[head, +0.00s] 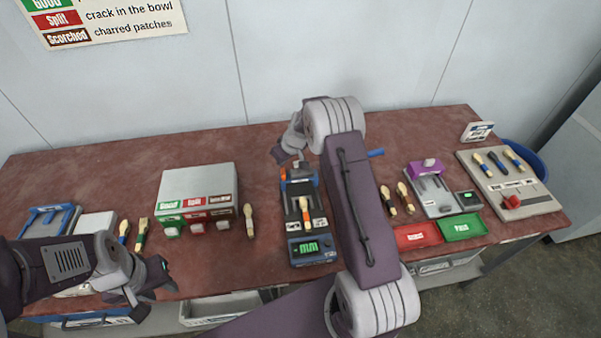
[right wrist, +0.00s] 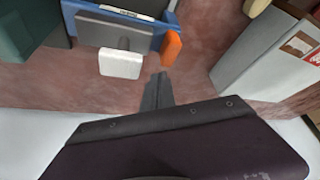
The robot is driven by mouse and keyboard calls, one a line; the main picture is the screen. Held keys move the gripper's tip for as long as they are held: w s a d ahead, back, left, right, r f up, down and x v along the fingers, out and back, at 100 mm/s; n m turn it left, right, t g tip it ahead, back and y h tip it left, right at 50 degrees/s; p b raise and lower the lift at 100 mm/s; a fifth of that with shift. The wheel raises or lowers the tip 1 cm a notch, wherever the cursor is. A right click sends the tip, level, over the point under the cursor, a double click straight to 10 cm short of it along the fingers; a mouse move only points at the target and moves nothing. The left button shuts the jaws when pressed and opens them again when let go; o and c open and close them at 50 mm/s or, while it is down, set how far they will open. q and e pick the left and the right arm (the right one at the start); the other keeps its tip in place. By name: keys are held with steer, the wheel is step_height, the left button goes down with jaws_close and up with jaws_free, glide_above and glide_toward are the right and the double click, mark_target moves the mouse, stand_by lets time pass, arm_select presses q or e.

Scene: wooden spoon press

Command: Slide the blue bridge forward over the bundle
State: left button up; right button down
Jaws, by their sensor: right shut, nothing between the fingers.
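The press (head: 312,250) stands mid-table with a green-lit display at its near end. A light wooden spoon-like piece (head: 304,206) lies along it; I cannot tell whether it is a whole bundle. The blue bridge (head: 300,186) appears to be the blue part at the press's far end. My left gripper (head: 158,284) looks open and empty at the front left.
A grey box (head: 198,178) with labelled fronts stands left of the press. Loose spoons lie beside it. To the right are a purple-topped device (head: 428,170), red (head: 418,236) and green (head: 462,227) trays and a tool board (head: 525,205). My right arm hides table right of the press.

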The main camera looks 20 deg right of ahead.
mark_target(283, 179)
steer(key=shift+f+b, duration=0.35)
steer(key=shift+f, duration=0.15)
steer(key=shift+r, duration=0.1)
steer(key=shift+s+a+b, duration=0.2)
steer(key=shift+s+b, duration=0.45)
steer(key=shift+b, duration=0.05)
steer(key=shift+s+a+b, duration=0.25)
steer(key=shift+s+b, duration=0.5)
steer(key=shift+s, duration=0.1)
steer(key=shift+s+a+b, duration=0.2)
steer(key=shift+s+b, duration=0.55)
steer(key=shift+s, duration=0.15)
steer(key=shift+s+a+b, duration=0.25)
steer(key=shift+s+b, duration=0.5)
steer(key=shift+s, duration=0.1)
steer(key=shift+s+a+b, duration=0.2)
steer(key=shift+s+b, duration=0.3)
steer(key=shift+s, duration=0.2)
steer(key=shift+s+a+b, duration=0.2)
steer(key=shift+s+b, duration=0.25)
steer(key=shift+s, duration=0.25)
steer(key=shift+w+d, duration=0.2)
steer(key=shift+w, duration=0.45)
step_height(283, 179, up, 7)
steer(key=p, duration=0.5)
steer(key=shift+p, duration=0.4)
